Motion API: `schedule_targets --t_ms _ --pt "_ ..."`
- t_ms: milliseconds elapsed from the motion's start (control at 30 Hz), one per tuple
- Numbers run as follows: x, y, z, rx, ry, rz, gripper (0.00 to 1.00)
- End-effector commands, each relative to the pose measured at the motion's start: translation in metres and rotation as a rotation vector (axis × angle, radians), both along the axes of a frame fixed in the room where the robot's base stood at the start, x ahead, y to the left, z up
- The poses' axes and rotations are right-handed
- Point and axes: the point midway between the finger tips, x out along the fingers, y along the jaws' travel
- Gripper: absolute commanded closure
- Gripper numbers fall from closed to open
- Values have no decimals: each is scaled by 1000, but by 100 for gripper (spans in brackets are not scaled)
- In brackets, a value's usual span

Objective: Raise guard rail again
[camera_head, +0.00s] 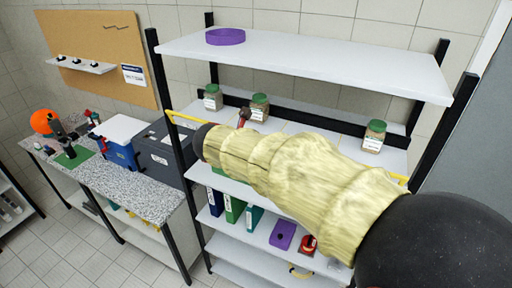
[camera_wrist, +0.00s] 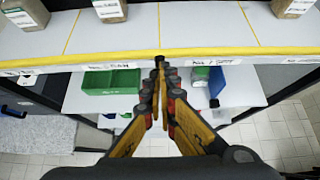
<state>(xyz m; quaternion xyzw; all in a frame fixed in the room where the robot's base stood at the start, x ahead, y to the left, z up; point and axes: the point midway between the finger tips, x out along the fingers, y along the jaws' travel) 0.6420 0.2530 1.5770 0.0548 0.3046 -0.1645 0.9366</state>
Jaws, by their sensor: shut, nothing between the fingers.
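The yellow guard rail (camera_wrist: 90,60) runs level across the whole wrist view, along the front edge of the jar shelf (camera_wrist: 190,25). In the head view its left end (camera_head: 183,117) shows by the black post, and a short piece shows at the right; my sleeved arm hides the middle. My gripper (camera_wrist: 160,62) is shut and empty. In the wrist view its fingertips overlap the rail's lower edge near the middle; I cannot tell whether they touch it. Fingertips are mostly hidden behind my arm in the head view.
Three jars stand on the shelf, including one at right (camera_head: 375,136). The upper shelf (camera_head: 310,62) holds a purple ring (camera_head: 225,36). Lower shelves hold binders and a green bin (camera_wrist: 105,80). A speckled bench (camera_head: 140,195) stands left. The shelf between jars is clear.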

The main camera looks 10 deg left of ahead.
Motion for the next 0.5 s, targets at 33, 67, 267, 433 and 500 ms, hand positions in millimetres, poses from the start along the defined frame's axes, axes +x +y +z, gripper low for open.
schedule_targets --t_ms 33,67,267,433,500 --pt "3 -2 3 7 18 -3 100" --pt "4 -2 4 10 29 -2 100" --pt "11 -5 9 38 104 -2 100" --pt "16 -6 12 39 118 -1 100" --pt "18 -7 13 38 118 0 100"
